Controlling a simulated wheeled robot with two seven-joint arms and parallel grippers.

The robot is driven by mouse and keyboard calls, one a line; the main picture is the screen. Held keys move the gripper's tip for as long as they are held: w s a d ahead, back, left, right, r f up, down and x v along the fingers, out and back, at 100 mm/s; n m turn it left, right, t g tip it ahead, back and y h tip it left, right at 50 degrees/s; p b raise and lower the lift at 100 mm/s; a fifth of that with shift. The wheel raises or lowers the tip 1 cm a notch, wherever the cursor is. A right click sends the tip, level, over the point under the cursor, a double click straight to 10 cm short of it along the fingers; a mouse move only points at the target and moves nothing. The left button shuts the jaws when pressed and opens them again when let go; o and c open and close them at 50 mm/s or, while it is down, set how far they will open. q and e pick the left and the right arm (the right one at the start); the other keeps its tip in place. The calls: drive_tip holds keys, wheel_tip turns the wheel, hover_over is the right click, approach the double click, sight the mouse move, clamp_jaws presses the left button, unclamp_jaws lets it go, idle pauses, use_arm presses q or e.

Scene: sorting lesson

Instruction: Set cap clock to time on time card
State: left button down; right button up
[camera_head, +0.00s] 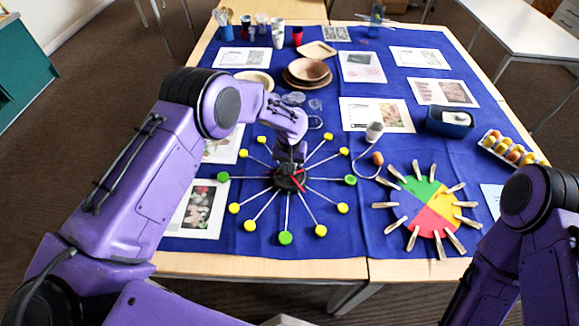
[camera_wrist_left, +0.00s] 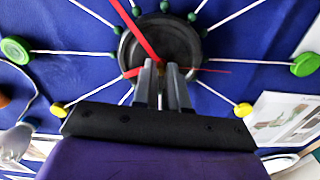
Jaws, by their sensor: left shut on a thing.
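The cap clock lies on the blue cloth, with a black centre disc (camera_head: 291,179) and white spokes ending in green and yellow caps. Red hands (camera_head: 298,183) sit on the disc. In the left wrist view the disc (camera_wrist_left: 185,40) carries a long red hand (camera_wrist_left: 133,27) pointing up-left, a short red piece by the fingers and a thin red line to the right. My left gripper (camera_wrist_left: 163,68) is shut at the disc's centre on a red hand; its fingers hide which one. My right gripper is out of view. I cannot tell which card is the time card.
A coloured disc with clothespins (camera_head: 430,208) lies right of the clock. A pale card (camera_head: 492,199) lies near my right arm. Wooden bowls (camera_head: 308,71), printed sheets (camera_head: 376,115), a dark blue tub (camera_head: 449,121) and an egg-tray-like box (camera_head: 512,148) stand further back and right.

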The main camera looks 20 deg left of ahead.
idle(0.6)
use_arm(q)
drive_tip(key=c, duration=1.1)
unclamp_jaws()
drive_tip(key=shift+c, duration=0.2)
wheel_tip(320, 180, up, 11)
drive_tip(key=b, duration=0.2)
drive_tip(key=shift+f, duration=0.2)
